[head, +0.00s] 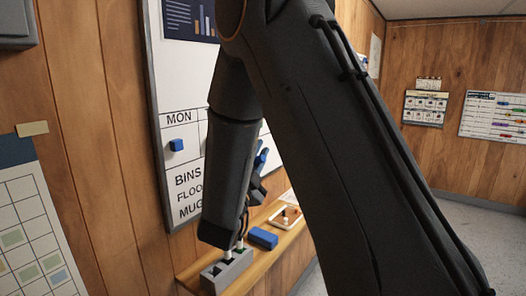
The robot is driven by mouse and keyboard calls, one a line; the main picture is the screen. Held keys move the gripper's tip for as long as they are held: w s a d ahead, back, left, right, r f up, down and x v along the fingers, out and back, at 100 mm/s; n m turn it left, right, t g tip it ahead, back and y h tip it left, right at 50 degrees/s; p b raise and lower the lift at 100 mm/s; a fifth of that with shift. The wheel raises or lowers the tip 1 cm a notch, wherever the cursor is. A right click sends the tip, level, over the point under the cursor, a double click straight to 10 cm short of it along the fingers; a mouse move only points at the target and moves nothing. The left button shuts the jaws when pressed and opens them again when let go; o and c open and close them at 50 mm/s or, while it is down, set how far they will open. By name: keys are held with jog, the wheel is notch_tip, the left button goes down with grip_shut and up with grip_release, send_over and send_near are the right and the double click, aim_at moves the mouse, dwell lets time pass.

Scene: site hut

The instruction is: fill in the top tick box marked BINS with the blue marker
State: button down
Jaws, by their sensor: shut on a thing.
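The whiteboard (180,85) on the left wall carries the hand-lettered words BINS (187,178), FLOO and MUG, one below the other. The tick boxes to the right of these words are hidden behind my forearm. My gripper (257,182) shows only in part, just right of my forearm and in front of the board. It is shut on what looks like the blue marker (262,156), of which a small blue part shows. The marker's tip is hidden, and I cannot tell whether it touches the board.
Below the board a wooden ledge (190,277) holds a grey marker block (232,272) with pens standing in it, a blue eraser (263,238) and a small tray (275,218). A blue magnet (177,145) sits under MON. My arm covers much of the middle.

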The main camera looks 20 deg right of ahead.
jog(key=w+a, duration=0.1)
jog(key=w, duration=0.1)
jog(key=w+a, duration=0.1)
jog(key=w, duration=0.1)
jog(key=shift+a, duration=0.1)
jog(key=shift+w+a+b, duration=0.35)
jog(key=shift+a+b, duration=0.05)
jog(key=shift+b, duration=0.2)
dwell(1.4)
jog(key=shift+w+d+b, duration=0.25)
jog(key=shift+d+b, duration=0.1)
jog(key=shift+d, duration=0.1)
jog(key=shift+w+d+b, duration=0.35)
jog(key=shift+d, duration=0.05)
jog(key=shift+w+d, duration=0.1)
dwell(0.4)
